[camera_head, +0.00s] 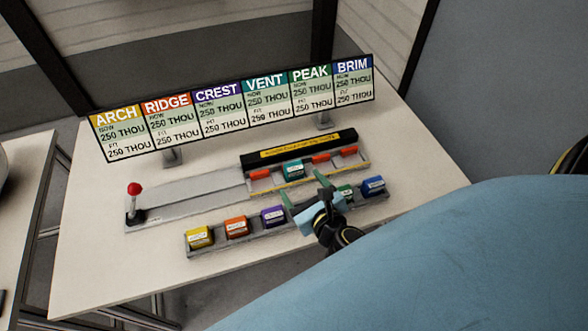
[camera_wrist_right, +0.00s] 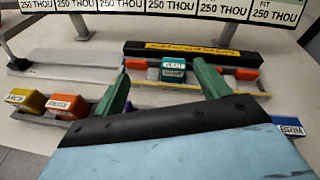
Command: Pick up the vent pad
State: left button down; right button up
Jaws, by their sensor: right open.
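The teal vent pad (camera_head: 292,171) sits in the back fixture (camera_head: 312,187), between orange-red blocks. It also shows in the right wrist view (camera_wrist_right: 173,70), beyond and between my fingers. My right gripper (camera_head: 305,188) is open, with green fingers spread, above the front tray and on the near side of the vent pad. In the right wrist view the gripper (camera_wrist_right: 161,72) has nothing between its fingers. Whether the fingertips are level with the pad is hard to tell. My left gripper does not show.
The front tray (camera_head: 217,248) holds yellow (camera_head: 200,236), orange (camera_head: 236,227), purple (camera_head: 273,216), green (camera_head: 346,191) and blue (camera_head: 373,186) pads. A red-knobbed lever (camera_head: 134,190) stands left. A labelled board (camera_head: 235,108) stands behind. The table's front left is clear.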

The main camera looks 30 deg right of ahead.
aim_at(296, 170)
jog(key=w+d+f+m, duration=0.1)
jog(key=w+f, duration=0.1)
jog(key=w+d+f+m+g+h, duration=0.1)
jog(key=w, duration=0.1)
jog(key=w+d+f+m, duration=0.1)
jog(key=w+f+m, duration=0.1)
jog(key=shift+w+d+f+g+b, duration=0.1)
jog(key=shift+d+f+g+b, duration=0.2)
jog(key=shift+g+b, duration=0.1)
jog(key=b+x, duration=0.1)
jog(key=x, duration=0.4)
jog(key=shift+w+a+f, duration=0.1)
jog(key=shift+w+f, duration=0.05)
jog(key=c, duration=1.1)
